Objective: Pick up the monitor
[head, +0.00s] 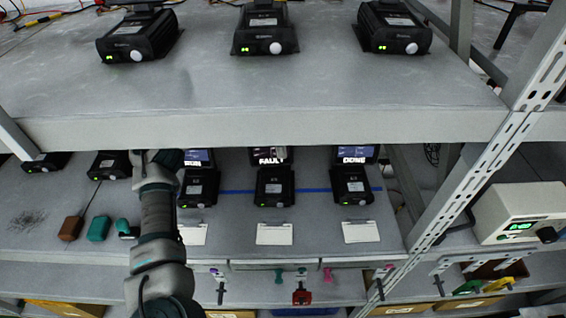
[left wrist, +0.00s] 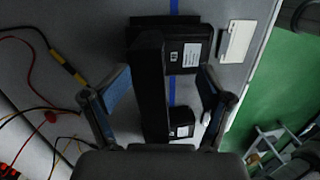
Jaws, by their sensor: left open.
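Three small lit monitors stand behind black boxes on the middle shelf in the head view: a left monitor (head: 198,158) with partly hidden text, a middle monitor (head: 270,156) reading FAULT and a right monitor (head: 357,154) reading DONE. The upper shelf edge cuts off their tops. My left arm reaches up to the left monitor, with its gripper end mostly hidden at the shelf edge. In the left wrist view my left gripper (left wrist: 163,80) is open, its fingers either side of a long dark thing (left wrist: 150,90), probably a monitor seen edge-on. Contact cannot be told. My right gripper is not in view.
The upper shelf (head: 250,125) overhangs the monitors closely. Black boxes, including a middle one (head: 275,187), stand before them, with white cards (head: 275,234) in front. A slotted metal post (head: 470,180) rises at right. Loose cables (left wrist: 45,115) lie left in the wrist view.

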